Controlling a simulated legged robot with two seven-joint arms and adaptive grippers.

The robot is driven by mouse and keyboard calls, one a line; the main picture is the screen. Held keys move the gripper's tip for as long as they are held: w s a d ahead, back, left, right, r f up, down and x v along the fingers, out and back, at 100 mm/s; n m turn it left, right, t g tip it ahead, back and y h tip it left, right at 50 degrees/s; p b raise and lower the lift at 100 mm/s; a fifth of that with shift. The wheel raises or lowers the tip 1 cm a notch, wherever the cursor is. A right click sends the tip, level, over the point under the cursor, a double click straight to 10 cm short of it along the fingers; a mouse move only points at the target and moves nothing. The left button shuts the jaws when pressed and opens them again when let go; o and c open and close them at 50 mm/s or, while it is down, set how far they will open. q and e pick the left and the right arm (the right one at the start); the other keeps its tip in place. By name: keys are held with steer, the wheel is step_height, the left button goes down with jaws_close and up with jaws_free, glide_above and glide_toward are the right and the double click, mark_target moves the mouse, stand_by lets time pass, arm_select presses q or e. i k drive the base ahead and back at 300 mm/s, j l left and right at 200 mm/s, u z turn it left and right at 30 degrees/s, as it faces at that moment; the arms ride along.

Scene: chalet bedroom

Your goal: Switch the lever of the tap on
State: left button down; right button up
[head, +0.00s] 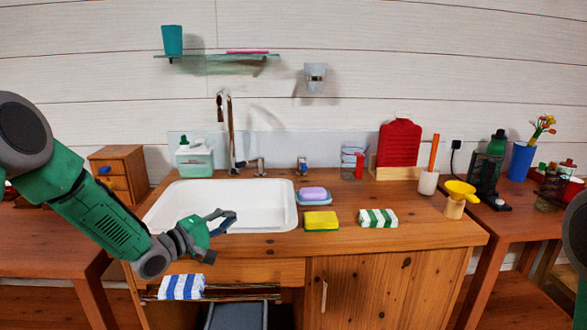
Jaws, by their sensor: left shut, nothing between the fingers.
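The tap (231,130) is a tall metal spout that rises behind the white sink (285,205) and curves over at the top. A small metal piece (261,167), which looks like its lever, stands just right of the tap's base. My left gripper (228,218) is over the front part of the sink, in front of the tap and apart from both tap and lever. Its fingers are shut with nothing between them. My right gripper is out of view; only a dark and green part of that arm shows at the right edge.
A soap bottle (194,158) stands left of the tap. A small metal and blue item (302,166) stands right of the lever. A glass shelf (215,57) hangs above.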

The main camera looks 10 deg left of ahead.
mark_target(302, 159)
steer(key=i, duration=0.9)
